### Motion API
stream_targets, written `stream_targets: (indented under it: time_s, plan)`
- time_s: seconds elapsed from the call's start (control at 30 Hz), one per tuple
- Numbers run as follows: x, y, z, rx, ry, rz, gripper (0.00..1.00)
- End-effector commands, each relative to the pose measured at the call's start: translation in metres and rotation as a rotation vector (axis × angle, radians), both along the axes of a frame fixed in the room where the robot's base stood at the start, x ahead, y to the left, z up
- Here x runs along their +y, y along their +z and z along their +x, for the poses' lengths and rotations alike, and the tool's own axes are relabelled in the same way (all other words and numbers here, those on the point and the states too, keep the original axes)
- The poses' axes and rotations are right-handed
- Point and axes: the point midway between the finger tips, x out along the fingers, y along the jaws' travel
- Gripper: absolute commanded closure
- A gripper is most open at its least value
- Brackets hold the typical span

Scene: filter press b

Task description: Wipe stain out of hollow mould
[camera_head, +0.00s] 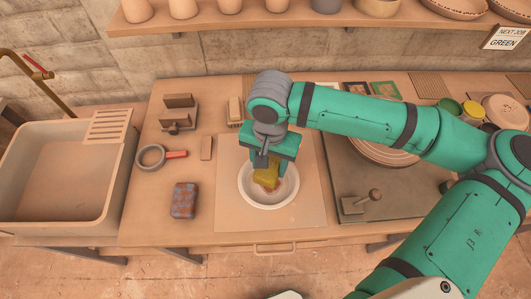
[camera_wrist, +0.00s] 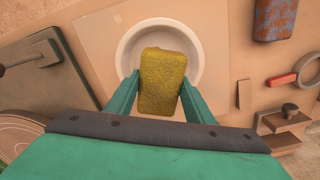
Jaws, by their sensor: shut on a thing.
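A round white hollow mould (camera_head: 258,202) stands on a pale square board (camera_head: 230,219). My gripper (camera_head: 268,168) is over it, shut on a yellow sponge (camera_head: 264,182). In the wrist view the sponge (camera_wrist: 162,75) sits between the two green fingers and covers part of the mould's inside; the white rim (camera_wrist: 124,50) shows around its far side. I cannot tell whether the sponge touches the mould's bottom. The stain is not visible; the sponge and gripper hide part of the hollow.
A mottled red-and-blue block (camera_head: 184,200) lies left of the board. A ring with a red handle (camera_head: 151,157), a small tan bar (camera_head: 206,148) and a brush (camera_head: 235,110) lie behind it. A sink (camera_head: 60,180) is at far left. A lever plate (camera_head: 375,222) stands right.

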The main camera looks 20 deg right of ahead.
Motion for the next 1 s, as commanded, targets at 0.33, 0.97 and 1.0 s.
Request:
stream_targets:
  time_s: [0.33, 0.97, 1.0]
  plan:
    - [0.005, -0.025, 0.001, 0.002, 0.01, 0.0, 0.7]
    - [0.001, -0.057, 0.0, 0.001, 0.003, 0.001, 0.7]
    - [0.001, -0.057, 0.0, 0.001, 0.004, 0.001, 0.7]
